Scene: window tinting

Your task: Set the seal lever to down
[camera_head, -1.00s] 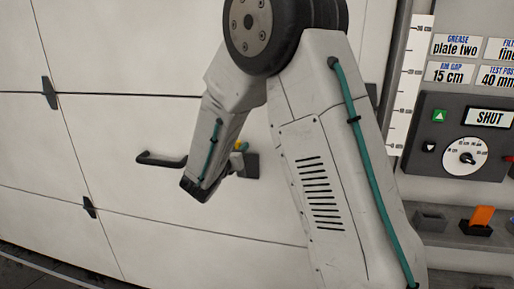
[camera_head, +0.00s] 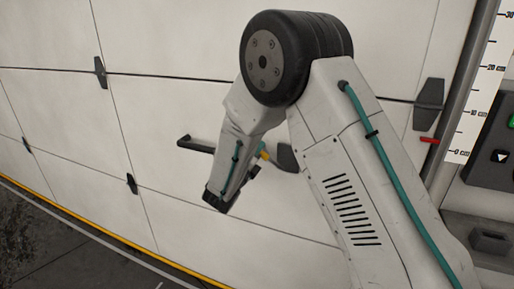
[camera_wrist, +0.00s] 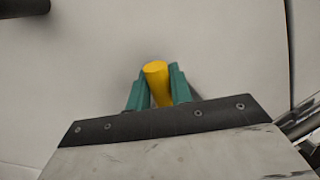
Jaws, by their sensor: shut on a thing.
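A yellow grip (camera_head: 264,153), apparently the seal lever's, shows beside a dark plate (camera_head: 287,157) on the pale door, partly behind my arm in the head view. No label on it is readable. In the wrist view the yellow grip (camera_wrist: 157,82) sits between the two teal fingers of my gripper (camera_wrist: 158,72), which is shut on it. In the head view my gripper (camera_head: 254,168) is mostly hidden by my wrist. The lever's shaft and pivot are hidden, so I cannot tell its exact setting.
A black bar handle (camera_head: 196,146) juts from the door left of my wrist. Dark hinges (camera_head: 100,72) sit along the panel seams. A red marker (camera_head: 429,140) and a white centimetre scale (camera_head: 470,110) stand at the right, beside a dark control box (camera_head: 497,150). Floor lies lower left.

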